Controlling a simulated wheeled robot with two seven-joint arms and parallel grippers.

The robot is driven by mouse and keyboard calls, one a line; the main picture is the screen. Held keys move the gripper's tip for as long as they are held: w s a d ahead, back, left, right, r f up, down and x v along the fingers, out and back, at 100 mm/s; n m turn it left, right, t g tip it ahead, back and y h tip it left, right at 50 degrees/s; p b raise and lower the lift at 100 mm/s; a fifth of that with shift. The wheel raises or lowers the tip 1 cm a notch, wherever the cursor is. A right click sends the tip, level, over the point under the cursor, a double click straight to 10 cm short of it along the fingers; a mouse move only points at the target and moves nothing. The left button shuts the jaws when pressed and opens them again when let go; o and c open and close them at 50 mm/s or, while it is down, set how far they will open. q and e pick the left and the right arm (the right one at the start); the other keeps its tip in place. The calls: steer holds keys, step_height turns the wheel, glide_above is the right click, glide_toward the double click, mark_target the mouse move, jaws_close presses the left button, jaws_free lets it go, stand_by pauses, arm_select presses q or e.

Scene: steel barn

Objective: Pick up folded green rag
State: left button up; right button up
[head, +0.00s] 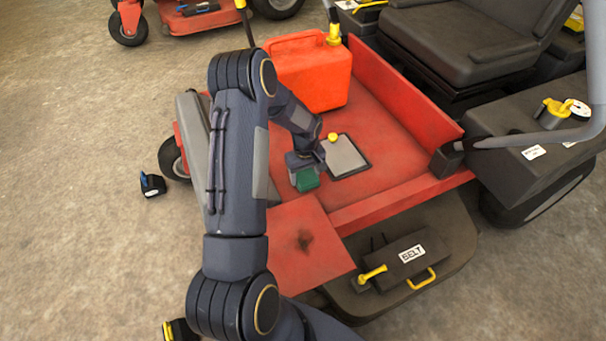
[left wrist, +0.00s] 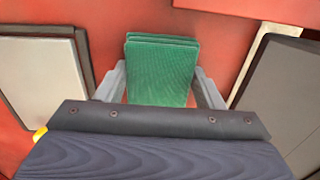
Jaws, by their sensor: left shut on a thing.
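The folded green rag (head: 307,180) is at my left gripper (head: 304,172), low over the red mower deck (head: 290,225). In the left wrist view the green rag (left wrist: 160,70) sits between the two grey fingers of my left gripper (left wrist: 163,88), which are shut on it. Its near part is hidden behind the gripper body. I cannot tell whether the rag touches the deck or is raised. My right gripper is not in view.
A grey pad with a dark rim (head: 345,156) and a small yellow knob (head: 332,137) are beside the gripper. A red-orange fuel can (head: 312,75) stands behind. The black seat (head: 465,40) and a control lever (head: 535,139) are at right. A small dark object (head: 152,184) lies on the floor.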

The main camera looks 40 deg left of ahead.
mark_target(305, 175)
arm_select(q)
steer(key=shift+r, duration=0.45)
step_height(305, 175, up, 2)
steer(key=shift+r+p, duration=0.2)
steer(key=shift+p, duration=0.3)
steer(key=a+r+p, duration=0.1)
steer(key=a+r, duration=0.1)
steer(key=s+a+r, duration=0.1)
steer(key=a+r, duration=0.1)
steer(key=r, duration=0.1)
steer(key=shift+s+a+r+p, duration=0.1)
steer(key=shift+s+r+p, duration=0.1)
steer(key=shift+p, duration=0.2)
steer(key=s+a+r, duration=0.1)
steer(key=a, duration=0.2)
steer(key=s+a+r+p, duration=0.1)
steer(key=a+r, duration=0.1)
steer(key=a, duration=0.1)
steer(key=s+a+r, duration=0.1)
steer(key=a, duration=0.2)
steer(key=shift+s+r+p, duration=0.15)
steer(key=shift+s+p, duration=0.05)
steer(key=shift+p, duration=0.1)
